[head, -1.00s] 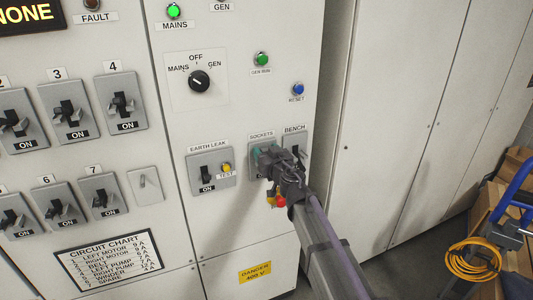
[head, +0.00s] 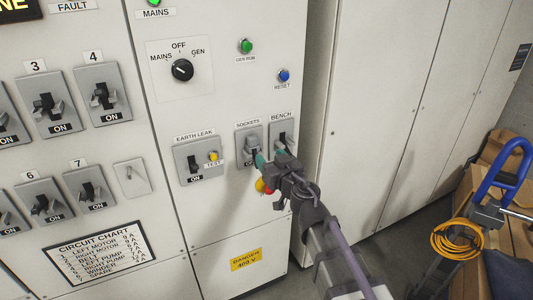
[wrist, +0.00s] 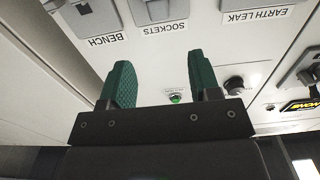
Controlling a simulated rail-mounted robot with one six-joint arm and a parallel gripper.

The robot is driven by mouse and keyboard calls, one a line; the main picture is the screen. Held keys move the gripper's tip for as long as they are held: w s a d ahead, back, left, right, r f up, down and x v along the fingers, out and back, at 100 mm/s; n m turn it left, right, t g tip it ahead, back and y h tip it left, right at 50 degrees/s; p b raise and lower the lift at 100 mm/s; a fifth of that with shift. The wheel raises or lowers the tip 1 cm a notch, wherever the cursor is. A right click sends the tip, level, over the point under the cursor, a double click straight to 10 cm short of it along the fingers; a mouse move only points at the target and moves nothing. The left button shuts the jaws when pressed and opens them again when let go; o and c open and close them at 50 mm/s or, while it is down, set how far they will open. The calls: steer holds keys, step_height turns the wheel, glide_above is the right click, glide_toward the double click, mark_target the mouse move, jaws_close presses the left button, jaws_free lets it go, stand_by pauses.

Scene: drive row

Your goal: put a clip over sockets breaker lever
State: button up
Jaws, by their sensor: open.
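The sockets breaker (head: 241,134) is a grey plate under its SOCKETS label, left of the bench breaker (head: 291,133). A grey piece (head: 252,143) sits at its lever. I cannot tell for sure whether this is the clip over the lever. My gripper (head: 259,160) is just in front of the plate's lower right and partly covers it. In the wrist view, which is upside down, my gripper (wrist: 158,65) has its green-padded fingers well apart with nothing between them. The sockets breaker (wrist: 155,12) is cut off by the top edge there.
The earth leak breaker (head: 183,153) with a yellow test button is to the left. Numbered breakers (head: 45,103) with grey pieces at their levers fill the left panel. A trolley with a blue handle (head: 512,160) and a yellow cable coil (head: 457,240) stands at the right.

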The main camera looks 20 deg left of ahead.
steer(key=w+d+f+m+h, duration=0.1)
steer(key=d+f+m+h, duration=0.15)
steer(key=d+h, duration=0.45)
steer(key=w+d+f+m+h, duration=0.1)
steer(key=d+f+m+h, duration=0.2)
steer(key=d, duration=0.9)
steer(key=d+f+m+h, duration=0.2)
steer(key=d+m+h, duration=0.3)
steer(key=d, duration=0.4)
steer(key=s+d+f+n+g+y, duration=0.1)
steer(key=s+d+f+g, duration=0.2)
steer(key=s, duration=0.6)
steer(key=s+d+f+n+g+y, duration=0.1)
steer(key=s+d+f+g+y, duration=0.1)
steer(key=s+d+f+g, duration=0.2)
steer(key=s+f+g, duration=0.2)
steer(key=s+g, duration=0.2)
steer(key=g, duration=0.2)
steer(key=shift+s+f, duration=0.35)
